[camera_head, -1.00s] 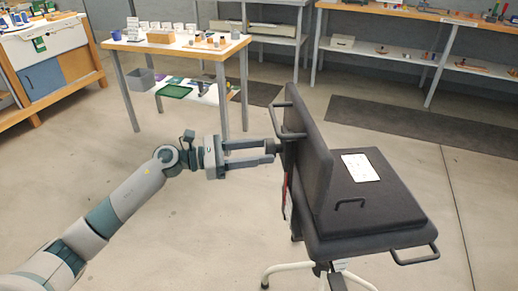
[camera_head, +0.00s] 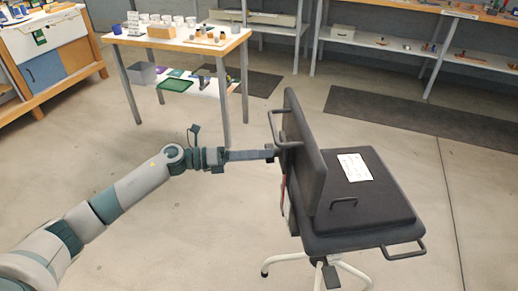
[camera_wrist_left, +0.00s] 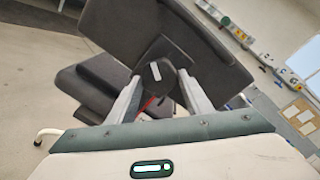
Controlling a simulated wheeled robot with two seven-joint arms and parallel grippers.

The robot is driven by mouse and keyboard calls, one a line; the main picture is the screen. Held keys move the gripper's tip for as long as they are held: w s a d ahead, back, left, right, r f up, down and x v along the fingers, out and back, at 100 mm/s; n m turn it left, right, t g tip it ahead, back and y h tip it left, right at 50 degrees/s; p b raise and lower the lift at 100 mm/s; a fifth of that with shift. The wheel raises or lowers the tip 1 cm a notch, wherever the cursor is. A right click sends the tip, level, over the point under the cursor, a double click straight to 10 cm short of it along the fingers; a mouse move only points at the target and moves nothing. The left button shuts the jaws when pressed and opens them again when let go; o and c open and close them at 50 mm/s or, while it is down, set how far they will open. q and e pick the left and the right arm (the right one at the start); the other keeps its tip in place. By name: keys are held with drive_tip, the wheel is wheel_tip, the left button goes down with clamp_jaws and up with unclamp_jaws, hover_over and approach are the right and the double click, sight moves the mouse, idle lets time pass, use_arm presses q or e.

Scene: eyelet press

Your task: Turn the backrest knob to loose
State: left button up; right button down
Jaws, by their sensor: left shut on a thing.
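A dark grey chair has an upright backrest (camera_head: 303,150) and a flat seat (camera_head: 375,205). The backrest knob (camera_wrist_left: 157,75) is dark with a white mark line, on the back of the backrest. My left gripper (camera_head: 272,153) reaches the backrest's rear from the left. In the wrist view its two fingers (camera_wrist_left: 158,84) stand on either side of the knob and are shut on it. In the head view the fingers line up edge-on and the knob is mostly hidden. My right gripper is not in view.
A handle bar (camera_head: 274,128) sticks out of the backrest just above my left fingers. A white card (camera_head: 354,167) lies on the seat. A table with cups (camera_head: 195,41) stands behind at the left. The floor around the chair is clear.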

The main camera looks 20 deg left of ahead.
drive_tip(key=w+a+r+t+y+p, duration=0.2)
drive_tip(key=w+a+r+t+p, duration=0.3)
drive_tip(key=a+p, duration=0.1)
use_arm(q)
drive_tip(key=shift+w+r+n+g+h+p, duration=0.15)
drive_tip(key=shift+n+g+p, duration=0.25)
drive_tip(key=shift+n, duration=2.6)
drive_tip(key=shift+n+g+h+p, duration=0.2)
drive_tip(key=shift+n+p, duration=0.25)
drive_tip(key=shift+n, duration=2.55)
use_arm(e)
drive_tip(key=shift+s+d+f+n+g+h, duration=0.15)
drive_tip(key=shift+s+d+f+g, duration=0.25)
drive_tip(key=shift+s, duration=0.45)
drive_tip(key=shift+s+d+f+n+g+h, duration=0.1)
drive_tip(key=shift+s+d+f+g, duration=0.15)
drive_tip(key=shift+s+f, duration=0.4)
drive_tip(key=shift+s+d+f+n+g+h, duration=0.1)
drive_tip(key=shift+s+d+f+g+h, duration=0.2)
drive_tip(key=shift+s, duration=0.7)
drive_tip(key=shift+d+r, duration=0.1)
use_arm(q)
drive_tip(key=o, duration=1.1)
drive_tip(key=shift+c, duration=0.2)
drive_tip(key=shift+a, duration=0.15)
